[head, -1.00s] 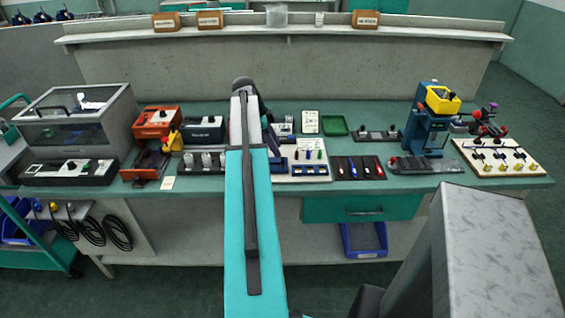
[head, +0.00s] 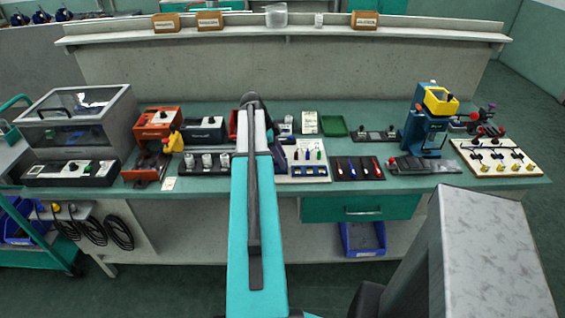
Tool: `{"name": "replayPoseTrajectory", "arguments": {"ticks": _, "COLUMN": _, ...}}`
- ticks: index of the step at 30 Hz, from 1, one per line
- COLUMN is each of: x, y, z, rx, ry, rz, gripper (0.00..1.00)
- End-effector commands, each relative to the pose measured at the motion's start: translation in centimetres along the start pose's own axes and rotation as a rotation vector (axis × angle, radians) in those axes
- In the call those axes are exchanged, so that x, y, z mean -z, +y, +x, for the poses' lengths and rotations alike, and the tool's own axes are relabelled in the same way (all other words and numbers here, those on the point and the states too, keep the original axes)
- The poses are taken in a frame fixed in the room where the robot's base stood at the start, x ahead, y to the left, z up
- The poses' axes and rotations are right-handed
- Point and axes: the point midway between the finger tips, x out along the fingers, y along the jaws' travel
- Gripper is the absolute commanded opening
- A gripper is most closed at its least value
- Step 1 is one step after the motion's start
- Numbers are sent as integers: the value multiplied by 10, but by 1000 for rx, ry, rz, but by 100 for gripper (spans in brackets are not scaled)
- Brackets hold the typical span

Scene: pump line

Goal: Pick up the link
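My arm reaches forward over the middle of the workbench (head: 390,121), and its far end is near the bench's centre. My gripper is hidden behind the arm, so its fingers and anything between them cannot be seen. I cannot pick out the link with certainty; it may be hidden by the arm or too small to tell. Just right of the arm is a white board (head: 308,157) with small coloured parts. A black tray (head: 357,168) with several slim coloured tools lies to its right.
A clear-lidded box (head: 80,115) stands at the left, with an orange unit (head: 158,120) beside it. A blue press with a yellow top (head: 428,128) and a white board with levers (head: 496,157) stand at the right. A green tray (head: 334,125) lies behind. A raised shelf (head: 330,31) runs along the back.

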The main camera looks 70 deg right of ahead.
Motion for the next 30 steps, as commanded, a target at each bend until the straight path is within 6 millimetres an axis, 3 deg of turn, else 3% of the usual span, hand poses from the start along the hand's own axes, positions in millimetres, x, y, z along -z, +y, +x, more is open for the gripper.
{"name": "replayPoseTrajectory", "arguments": {"ticks": 17, "x": -1, "y": 0, "z": 0, "rx": 1, "ry": 0, "rz": -1, "gripper": 38}}
{"name": "replayPoseTrajectory", "arguments": {"ticks": 24, "x": -1, "y": 0, "z": 0, "rx": 1, "ry": 0, "rz": -1, "gripper": 0}}
{"name": "replayPoseTrajectory", "arguments": {"ticks": 30, "x": -1, "y": 0, "z": 0, "rx": 1, "ry": 0, "rz": -1, "gripper": 0}}
